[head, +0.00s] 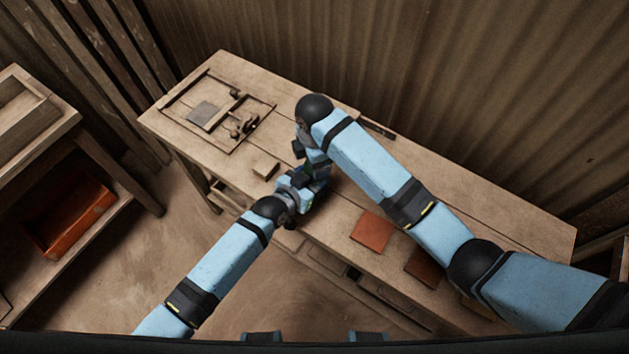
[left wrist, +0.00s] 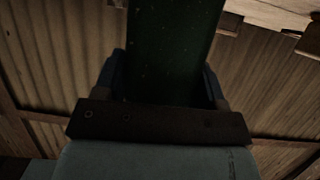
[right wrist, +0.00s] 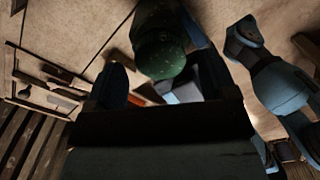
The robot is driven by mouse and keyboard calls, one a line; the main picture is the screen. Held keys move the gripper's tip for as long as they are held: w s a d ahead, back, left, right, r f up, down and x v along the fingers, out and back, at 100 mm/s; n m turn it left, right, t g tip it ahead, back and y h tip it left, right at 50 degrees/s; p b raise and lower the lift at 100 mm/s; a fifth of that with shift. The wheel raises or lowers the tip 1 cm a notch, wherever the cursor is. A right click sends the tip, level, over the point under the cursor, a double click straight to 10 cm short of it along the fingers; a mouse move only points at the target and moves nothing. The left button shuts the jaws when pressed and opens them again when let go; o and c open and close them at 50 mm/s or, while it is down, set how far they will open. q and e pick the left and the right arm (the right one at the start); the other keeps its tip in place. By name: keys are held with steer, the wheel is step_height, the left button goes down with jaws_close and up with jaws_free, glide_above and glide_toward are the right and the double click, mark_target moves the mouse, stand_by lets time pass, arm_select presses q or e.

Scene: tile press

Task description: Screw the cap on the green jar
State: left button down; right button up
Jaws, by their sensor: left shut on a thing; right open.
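The dark green jar (left wrist: 170,45) stands out between the two fingers of my left gripper (left wrist: 165,75), which is shut on it. In the right wrist view a speckled green rounded end (right wrist: 160,52) shows between the spread fingers of my right gripper (right wrist: 160,75). I cannot tell whether this end is the cap or the jar itself, or whether cap and jar are joined. My right gripper is open around or just beside it. In the head view both hands meet above the table's front part and mostly hide the jar and cap.
The wooden table (head: 480,215) carries a framed press fixture (head: 215,110) at the far left and a small wooden block (head: 265,165). Orange-brown tiles (head: 372,231) lie to the right, partly under my right arm. An orange bin (head: 70,215) sits on the left shelf.

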steer(key=shift+r, duration=1.55)
steer(key=shift+c, duration=0.3)
steer(key=n, duration=0.1)
steer(key=r+n, duration=0.1)
steer(key=shift+r+n, duration=0.25)
steer(key=shift+n, duration=0.05)
steer(key=r+n, duration=0.1)
steer(key=n, duration=0.1)
steer(key=r+n, duration=0.1)
steer(key=shift+n, duration=0.4)
steer(key=shift+f, duration=4.05)
